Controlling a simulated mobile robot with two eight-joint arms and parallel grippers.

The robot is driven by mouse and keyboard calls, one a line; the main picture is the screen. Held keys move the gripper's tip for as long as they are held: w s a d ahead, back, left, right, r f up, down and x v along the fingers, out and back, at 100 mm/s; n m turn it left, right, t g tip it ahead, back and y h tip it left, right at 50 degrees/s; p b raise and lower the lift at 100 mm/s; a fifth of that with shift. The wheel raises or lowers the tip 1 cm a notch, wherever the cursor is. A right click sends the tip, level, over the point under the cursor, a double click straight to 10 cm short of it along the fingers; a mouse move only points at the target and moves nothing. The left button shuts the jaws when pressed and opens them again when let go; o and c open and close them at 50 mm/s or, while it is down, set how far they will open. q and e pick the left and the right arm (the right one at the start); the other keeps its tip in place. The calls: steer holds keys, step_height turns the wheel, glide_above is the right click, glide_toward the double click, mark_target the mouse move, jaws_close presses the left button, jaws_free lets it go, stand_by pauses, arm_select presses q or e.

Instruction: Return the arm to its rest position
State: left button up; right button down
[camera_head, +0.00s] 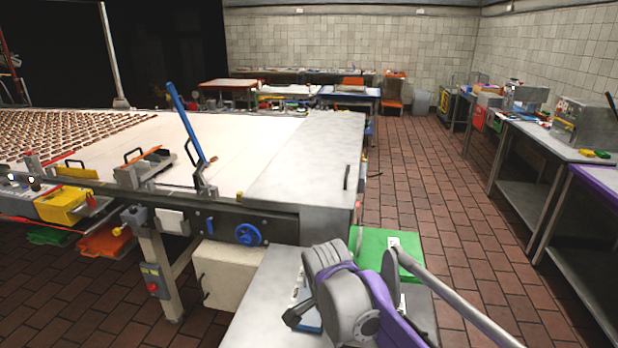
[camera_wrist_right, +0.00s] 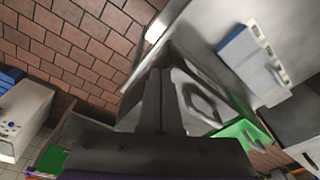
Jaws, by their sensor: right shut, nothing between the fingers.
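My right arm comes in at the bottom right of the head view, with grey and purple links over a small metal table (camera_head: 262,318). In the right wrist view my right gripper (camera_wrist_right: 158,78) shows two dark fingers pressed together, with nothing between them. In the head view its fingers are not clearly seen. My left arm and gripper are not in view.
A blue and white object (camera_head: 308,318) and a green item (camera_head: 372,243) lie on the small table close to my right arm; the wrist view also shows the blue and white object (camera_wrist_right: 262,62). A conveyor (camera_head: 225,150) stands ahead. Tiled floor (camera_head: 430,190) is free to the right.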

steer(key=s+d+f+n+t, duration=0.1)
steer(key=s+d+f+n, duration=0.2)
steer(key=s, duration=0.3)
steer(key=s+d+f+n+t+y, duration=0.1)
steer(key=s+d+f+n+t, duration=0.1)
steer(key=s+d+n, duration=0.3)
steer(key=s+d+f+n+t, duration=0.1)
steer(key=s+d+f+n, duration=0.2)
steer(key=s, duration=0.5)
steer(key=d+n, duration=0.1)
steer(key=n, duration=0.1)
steer(key=shift+s+f+n, duration=0.3)
steer(key=shift+s+f, duration=0.05)
steer(key=shift+s, duration=0.05)
